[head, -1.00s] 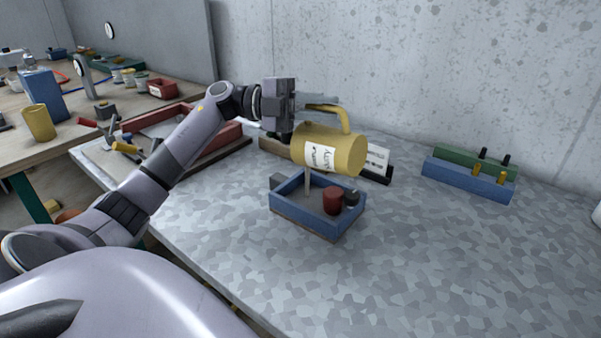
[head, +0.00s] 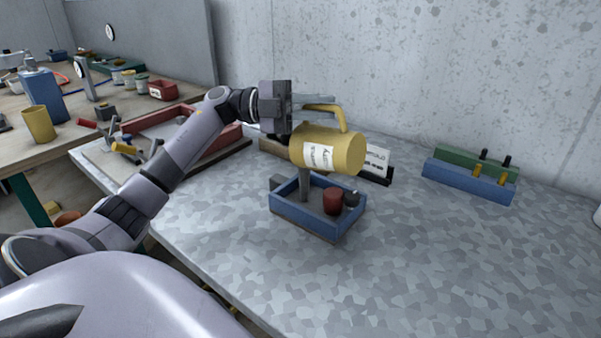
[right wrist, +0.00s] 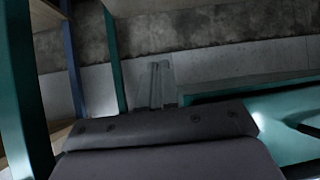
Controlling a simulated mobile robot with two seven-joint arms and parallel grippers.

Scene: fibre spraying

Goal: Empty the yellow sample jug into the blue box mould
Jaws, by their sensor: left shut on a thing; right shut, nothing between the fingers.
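The yellow sample jug (head: 338,153) lies tipped on its side in the air, with its handle on top and a white label on its side. My left gripper (head: 318,104) is shut on it at the handle; the exact contact is hard to see. The mould sits on the table and also holds a red cylinder and a dark grey one. My right gripper (right wrist: 157,84) shows in the right wrist view, shut and empty.
A blue and green rack (head: 468,182) with several pegs stands at the right, near the wall. A white sign (head: 376,160) stands behind the jug. A red-edged tray (head: 215,142) lies at the left.

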